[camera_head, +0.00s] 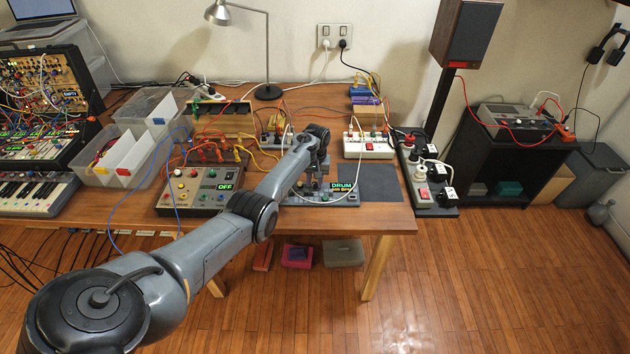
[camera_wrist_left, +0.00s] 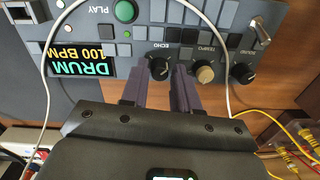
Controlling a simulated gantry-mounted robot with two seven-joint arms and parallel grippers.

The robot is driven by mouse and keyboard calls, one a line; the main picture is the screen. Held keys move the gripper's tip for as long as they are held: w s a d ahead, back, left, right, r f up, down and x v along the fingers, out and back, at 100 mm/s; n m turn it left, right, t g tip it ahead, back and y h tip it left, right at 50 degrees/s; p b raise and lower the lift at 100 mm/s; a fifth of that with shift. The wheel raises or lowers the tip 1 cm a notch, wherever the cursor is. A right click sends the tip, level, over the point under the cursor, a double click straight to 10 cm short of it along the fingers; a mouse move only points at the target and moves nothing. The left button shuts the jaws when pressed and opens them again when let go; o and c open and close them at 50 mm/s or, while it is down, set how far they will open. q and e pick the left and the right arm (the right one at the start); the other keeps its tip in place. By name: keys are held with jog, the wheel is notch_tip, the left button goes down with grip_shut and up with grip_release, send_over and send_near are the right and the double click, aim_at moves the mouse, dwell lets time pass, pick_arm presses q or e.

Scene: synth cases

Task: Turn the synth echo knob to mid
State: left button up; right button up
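The drum synth (camera_head: 348,199) is a grey-blue panel near the table's front edge, with a display reading DRUM, 100 BPM. In the left wrist view it appears upside down, and the black echo knob (camera_wrist_left: 159,68) lies under its ECHO label. My left gripper (camera_wrist_left: 159,80) has its two dark fingers parted, one on each side of the echo knob. I cannot tell whether they touch it. The knob's pointer is too small to read surely. My right gripper is not in view.
The cream tempo knob (camera_wrist_left: 203,73) sits close beside one finger, with another black knob (camera_wrist_left: 243,73) beyond. A white cable (camera_wrist_left: 226,75) arcs over the panel. A grey box reading OFF (camera_head: 200,190) stands left of the synth; a dark mat (camera_head: 372,187) lies bare at right.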

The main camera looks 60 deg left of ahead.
pick_arm(q)
grip_shut()
jog(key=shift+r+m, duration=0.1)
jog(key=shift+m, duration=0.2)
